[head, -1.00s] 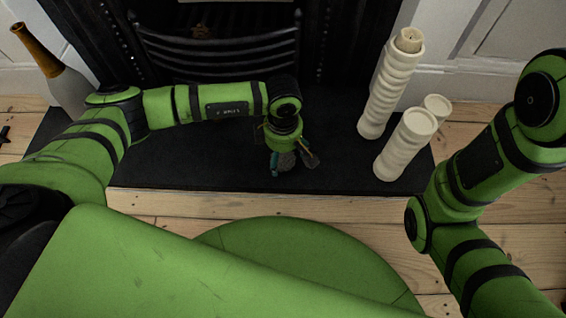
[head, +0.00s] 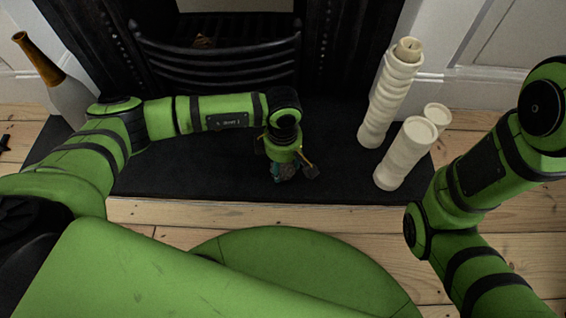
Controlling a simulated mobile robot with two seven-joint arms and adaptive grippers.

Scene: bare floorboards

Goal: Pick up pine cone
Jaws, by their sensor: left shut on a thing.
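My left gripper (head: 292,172) points down over the dark hearth slab, right of its middle. It is shut on a small grey-brown thing, the pine cone (head: 287,171), which shows only partly between the fingers. The fingers and wrist hide most of it. I cannot tell whether it touches the slab or is held just above it. My right arm comes in at the right edge, and its gripper is out of view.
Ribbed cream candle pillars (head: 404,150) stand on the slab to the right of the gripper. A bottle with a brown neck (head: 38,58) stands at the far left. The black fireplace grate (head: 220,62) is behind. Bare floorboards (head: 160,212) lie in front.

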